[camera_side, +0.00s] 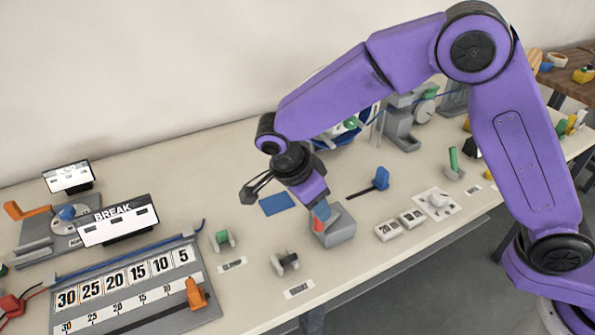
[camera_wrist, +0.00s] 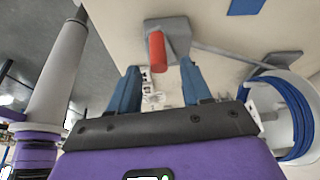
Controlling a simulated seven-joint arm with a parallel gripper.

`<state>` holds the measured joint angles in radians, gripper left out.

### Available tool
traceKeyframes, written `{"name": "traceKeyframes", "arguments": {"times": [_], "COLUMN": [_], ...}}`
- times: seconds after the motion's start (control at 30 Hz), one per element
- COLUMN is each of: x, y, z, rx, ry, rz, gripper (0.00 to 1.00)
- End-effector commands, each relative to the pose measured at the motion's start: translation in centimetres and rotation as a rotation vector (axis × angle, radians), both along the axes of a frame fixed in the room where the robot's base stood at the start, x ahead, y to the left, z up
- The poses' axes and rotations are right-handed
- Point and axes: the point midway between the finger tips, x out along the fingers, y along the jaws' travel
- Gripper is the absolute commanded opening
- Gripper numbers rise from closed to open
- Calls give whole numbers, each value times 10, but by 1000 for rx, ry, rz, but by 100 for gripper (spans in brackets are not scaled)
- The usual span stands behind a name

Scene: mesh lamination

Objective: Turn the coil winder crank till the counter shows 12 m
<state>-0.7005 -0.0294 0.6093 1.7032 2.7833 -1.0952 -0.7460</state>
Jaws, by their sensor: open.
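A short red peg (camera_wrist: 157,52), which looks like the crank knob, stands on a grey plate (camera_wrist: 178,28) in the wrist view. In the side view the red peg (camera_side: 318,224) shows beside a grey block (camera_side: 340,233), just under my gripper (camera_side: 321,209). My gripper (camera_wrist: 158,68) is open, with one blue finger on each side of the peg in the wrist view. I cannot tell whether the fingers touch it. A reel with blue cable (camera_wrist: 296,118) is at the right of the wrist view; my arm partly hides the reel in the side view. I see no readable metre counter.
A display reading BREAK (camera_side: 118,219) and a numbered scale board (camera_side: 125,285) with an orange slider stand at the left. A blue mat (camera_side: 277,203), a green-topped clip (camera_side: 222,239) and a blue-handled part (camera_side: 381,179) lie around the block. The table's front edge is close.

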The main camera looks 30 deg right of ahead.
Motion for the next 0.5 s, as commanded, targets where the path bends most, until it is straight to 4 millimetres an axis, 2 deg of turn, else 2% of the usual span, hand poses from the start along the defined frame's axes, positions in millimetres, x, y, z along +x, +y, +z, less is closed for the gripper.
{"name": "traceKeyframes", "arguments": {"times": [0.03,0.3,0.5], "x": [0,-2,-4], "y": [6,26,37], "z": [11,63,89], "rx": [4,1,0], "ry": [-6,-2,1], "rz": [1,0,-2], "gripper": [48,48,48]}}
